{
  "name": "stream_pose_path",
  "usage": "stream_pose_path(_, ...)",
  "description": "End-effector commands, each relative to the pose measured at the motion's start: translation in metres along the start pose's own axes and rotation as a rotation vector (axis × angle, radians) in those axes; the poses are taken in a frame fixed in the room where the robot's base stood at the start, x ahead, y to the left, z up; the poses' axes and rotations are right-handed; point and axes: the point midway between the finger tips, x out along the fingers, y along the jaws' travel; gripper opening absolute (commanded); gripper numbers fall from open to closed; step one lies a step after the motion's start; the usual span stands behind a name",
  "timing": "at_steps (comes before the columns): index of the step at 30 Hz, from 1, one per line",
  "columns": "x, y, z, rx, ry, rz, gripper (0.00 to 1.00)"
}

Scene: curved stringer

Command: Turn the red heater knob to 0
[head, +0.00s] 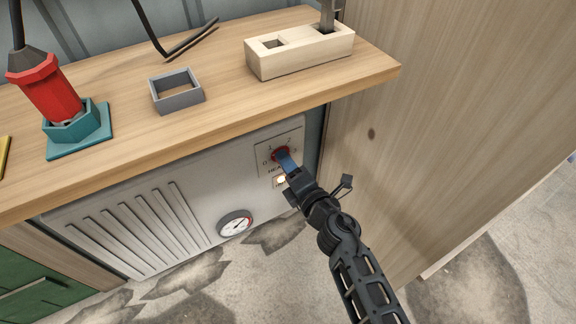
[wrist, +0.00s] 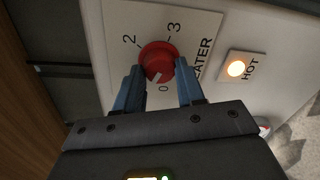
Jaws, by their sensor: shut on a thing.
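The red heater knob (head: 281,154) sits on a pale label plate (head: 265,142) at the upper right of the heater's front panel. In the wrist view the knob (wrist: 158,60) lies between the two blue fingers, and its white mark is on the lower edge, near the 0 and slightly left of it. The 2 and 3 show above; the 1 is hidden in the wrist view, seemingly by the left finger. My gripper (head: 285,160) reaches the knob from the lower right and is shut on it. It also fills the lower wrist view (wrist: 160,85).
The HOT lamp (wrist: 236,68) glows orange beside the knob. A round gauge (head: 235,224) sits lower left on the panel. The wooden worktop (head: 225,100) overhangs above, and a wooden side panel (head: 450,110) stands close on the right.

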Motion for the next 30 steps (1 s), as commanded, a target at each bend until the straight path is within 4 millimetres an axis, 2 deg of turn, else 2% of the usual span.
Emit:
stream_pose_path(18, 0.0, -0.0036, -0.0031, -0.526, -0.034, -0.004, 0.08)
stream_pose_path(30, -0.0001, -0.0036, -0.0028, -0.675, -0.044, -0.007, 0.08)
